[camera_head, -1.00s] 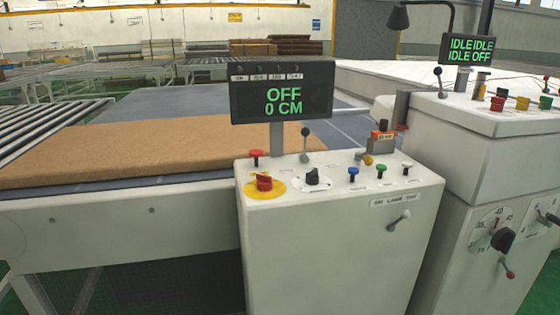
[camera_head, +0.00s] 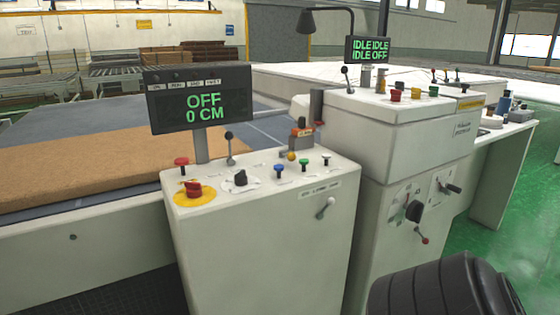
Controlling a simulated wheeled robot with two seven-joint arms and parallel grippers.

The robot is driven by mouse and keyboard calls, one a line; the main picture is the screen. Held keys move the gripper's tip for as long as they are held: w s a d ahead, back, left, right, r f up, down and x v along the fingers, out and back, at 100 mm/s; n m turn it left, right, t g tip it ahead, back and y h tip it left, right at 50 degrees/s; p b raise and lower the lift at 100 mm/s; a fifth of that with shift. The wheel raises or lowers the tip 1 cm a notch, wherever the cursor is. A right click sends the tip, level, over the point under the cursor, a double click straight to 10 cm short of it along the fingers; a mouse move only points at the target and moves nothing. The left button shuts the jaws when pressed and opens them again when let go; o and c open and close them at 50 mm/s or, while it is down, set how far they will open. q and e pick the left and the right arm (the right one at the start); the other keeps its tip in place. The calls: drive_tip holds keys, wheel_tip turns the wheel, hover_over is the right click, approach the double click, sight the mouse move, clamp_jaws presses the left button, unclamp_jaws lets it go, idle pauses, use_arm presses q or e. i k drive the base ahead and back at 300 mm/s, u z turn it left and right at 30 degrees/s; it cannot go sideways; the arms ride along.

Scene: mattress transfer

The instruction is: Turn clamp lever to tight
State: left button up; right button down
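Several levers show, and the lettering beside them is too small to read surely, so I cannot tell which is the clamp lever. A short lever with a pale knob (camera_head: 326,207) sits on the front of the near white console (camera_head: 270,240), under a small label. A black-handled lever (camera_head: 450,188) points to the right on the same cabinet. Neither gripper is in view.
The console top has a red knob on yellow (camera_head: 193,190), several buttons and a display (camera_head: 199,97) reading OFF, 0 CM. A brown mattress slab (camera_head: 80,165) lies left. A black ribbed shape (camera_head: 440,290) fills the bottom right. Green floor (camera_head: 520,210) is open at right.

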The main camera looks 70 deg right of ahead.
sight(292, 156)
drive_tip(key=i, duration=1.2)
drive_tip(key=z, duration=2.2)
